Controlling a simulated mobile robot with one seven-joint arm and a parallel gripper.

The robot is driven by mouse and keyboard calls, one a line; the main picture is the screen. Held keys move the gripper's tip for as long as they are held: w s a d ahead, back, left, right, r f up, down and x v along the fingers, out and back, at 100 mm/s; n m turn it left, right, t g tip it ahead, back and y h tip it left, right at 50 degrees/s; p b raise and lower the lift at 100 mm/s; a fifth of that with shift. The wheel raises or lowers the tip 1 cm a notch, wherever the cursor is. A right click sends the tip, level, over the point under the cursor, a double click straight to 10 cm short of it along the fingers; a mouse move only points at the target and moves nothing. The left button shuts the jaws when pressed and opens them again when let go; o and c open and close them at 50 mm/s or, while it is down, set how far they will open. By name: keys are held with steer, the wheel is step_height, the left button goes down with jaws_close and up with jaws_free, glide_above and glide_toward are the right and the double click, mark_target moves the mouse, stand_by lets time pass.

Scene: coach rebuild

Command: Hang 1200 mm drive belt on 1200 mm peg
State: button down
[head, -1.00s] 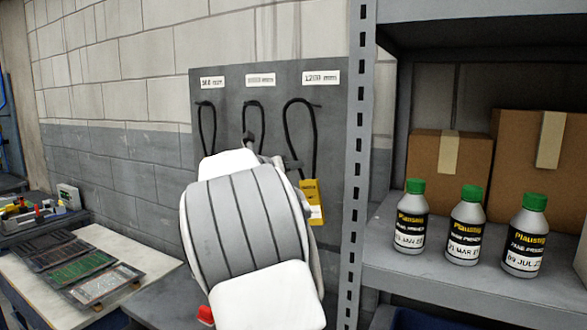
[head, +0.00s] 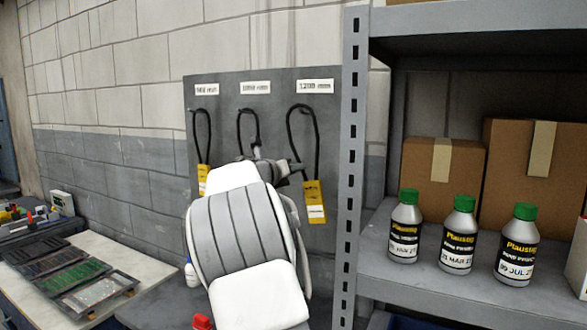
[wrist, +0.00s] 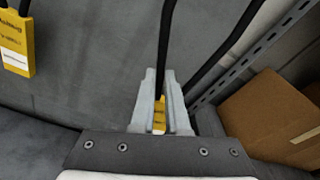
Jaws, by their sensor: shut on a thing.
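The 1200 mm drive belt (head: 319,140) is a black loop with a yellow tag (head: 315,203) at its lower end. Its top is at the peg below the "1200 mm" label (head: 315,86); I cannot tell if it rests on the peg, which is barely visible. My gripper (head: 297,172) is shut on the belt's left strand, above the tag. In the wrist view, the gripper (wrist: 161,105) has a black strand of the belt (wrist: 164,50) running down between its fingers, with yellow showing there. The second strand passes to the right.
Two other belts hang left on the grey board: the left belt (head: 194,133) and the middle belt (head: 239,125). The metal shelf upright (head: 350,180) stands close right of the board. Bottles (head: 458,235) and cardboard boxes (head: 443,170) are on the shelf. A workbench (head: 125,262) is at left.

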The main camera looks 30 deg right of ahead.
steer(key=p+x, duration=0.3)
steer(key=x, duration=0.4)
steer(key=shift+w+f, duration=0.25)
stand_by(0.5)
stand_by(0.5)
steer(key=c, duration=0.8)
jaws_free()
steer(key=shift+c, duration=0.2)
steer(key=shift+f, duration=0.1)
steer(key=shift+a, duration=0.15)
